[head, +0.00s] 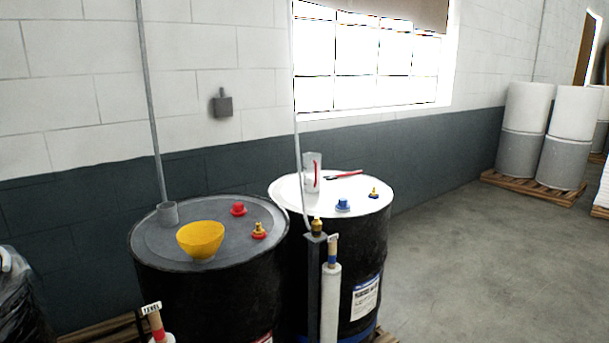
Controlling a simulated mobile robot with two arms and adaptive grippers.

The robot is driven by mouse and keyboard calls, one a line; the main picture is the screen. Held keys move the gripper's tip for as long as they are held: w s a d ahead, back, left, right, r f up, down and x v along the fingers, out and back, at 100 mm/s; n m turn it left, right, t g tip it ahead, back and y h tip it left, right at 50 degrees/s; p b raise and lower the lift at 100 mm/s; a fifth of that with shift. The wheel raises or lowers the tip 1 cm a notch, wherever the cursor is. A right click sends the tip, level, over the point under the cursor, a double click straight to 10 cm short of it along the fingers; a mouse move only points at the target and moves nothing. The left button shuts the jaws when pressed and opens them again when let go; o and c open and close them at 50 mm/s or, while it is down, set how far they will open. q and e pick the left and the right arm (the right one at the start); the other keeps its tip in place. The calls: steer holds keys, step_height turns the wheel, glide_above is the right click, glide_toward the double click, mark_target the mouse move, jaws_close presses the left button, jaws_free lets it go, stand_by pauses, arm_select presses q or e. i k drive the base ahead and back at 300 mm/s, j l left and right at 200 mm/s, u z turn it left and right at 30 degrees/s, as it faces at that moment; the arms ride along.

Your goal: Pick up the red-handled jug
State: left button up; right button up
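The red-handled jug (312,172) is a clear, pale container with a red handle on its side. It stands upright on the white top of the right-hand drum (290,187), near the back left of that top. Neither of my grippers shows in the head view.
A red-handled tool (345,175), a blue cap (343,205) and a small brass fitting (374,193) share the white top. The left drum (150,245) carries a yellow funnel (200,238). A grey post (314,285) stands before the drums. Floor at right (465,265) is clear.

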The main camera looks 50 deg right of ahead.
mark_target(311, 162)
steer(key=z, duration=1.55)
steer(key=i+l+u, duration=0.15)
steer(key=u, duration=0.3)
steer(key=i+l+u, duration=0.25)
steer(key=u, duration=0.2)
